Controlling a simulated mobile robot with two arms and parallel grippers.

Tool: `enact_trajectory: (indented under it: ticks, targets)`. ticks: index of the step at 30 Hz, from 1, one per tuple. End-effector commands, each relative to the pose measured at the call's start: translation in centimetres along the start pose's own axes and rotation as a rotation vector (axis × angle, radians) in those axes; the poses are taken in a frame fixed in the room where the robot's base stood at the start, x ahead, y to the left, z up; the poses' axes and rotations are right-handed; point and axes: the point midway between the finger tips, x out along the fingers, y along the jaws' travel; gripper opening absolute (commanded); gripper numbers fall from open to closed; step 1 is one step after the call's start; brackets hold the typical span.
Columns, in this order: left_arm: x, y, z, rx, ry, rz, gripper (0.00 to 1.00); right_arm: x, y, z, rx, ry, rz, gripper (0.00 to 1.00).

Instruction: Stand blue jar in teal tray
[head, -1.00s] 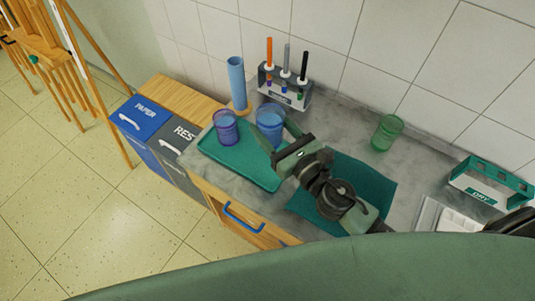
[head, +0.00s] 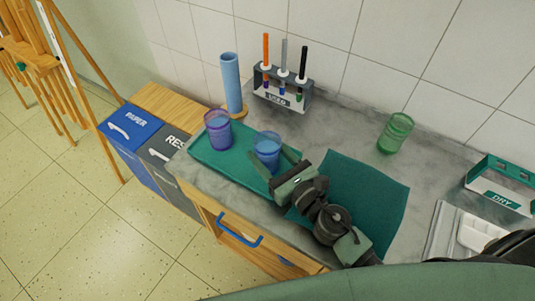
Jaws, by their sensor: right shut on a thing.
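The blue jar (head: 267,146) is a see-through blue cup, upright at the right end of the teal tray (head: 206,160). My right gripper (head: 277,163) comes from the lower right and is shut on the blue jar, with a finger on either side of it. The fingers partly hide the jar's lower part, and I cannot tell whether its base touches the tray. A purple jar (head: 218,130) stands in the left part of the tray. My left gripper is not in view.
A green jar (head: 396,133) stands at the back right. A blue cylinder (head: 232,85) and a marker rack (head: 283,93) stand behind the tray. A dark teal cloth (head: 365,195) lies under my right arm. A DRY rack (head: 500,185) is far right.

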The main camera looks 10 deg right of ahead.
Motion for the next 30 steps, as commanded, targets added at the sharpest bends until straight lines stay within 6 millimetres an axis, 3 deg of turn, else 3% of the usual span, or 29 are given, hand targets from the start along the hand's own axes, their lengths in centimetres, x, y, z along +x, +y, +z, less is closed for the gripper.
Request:
enact_trajectory:
  ticks: [6,7,9,21,30]
  targets:
    - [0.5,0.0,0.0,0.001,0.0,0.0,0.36,0.0,0.0,-0.4,-0.001,-0.002,0.0,0.16]
    - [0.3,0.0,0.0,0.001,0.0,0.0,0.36,0.0,0.0,-0.3,0.0,0.0,0.0,0.65]
    - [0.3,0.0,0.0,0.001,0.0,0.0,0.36,0.0,0.0,-0.3,0.0,0.0,0.0,0.78]
    - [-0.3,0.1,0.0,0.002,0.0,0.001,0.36,0.0,0.0,0.4,0.0,0.0,0.0,0.78]
    - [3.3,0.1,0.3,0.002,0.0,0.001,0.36,-6.0,0.1,-0.8,0.0,0.004,0.001,0.78]
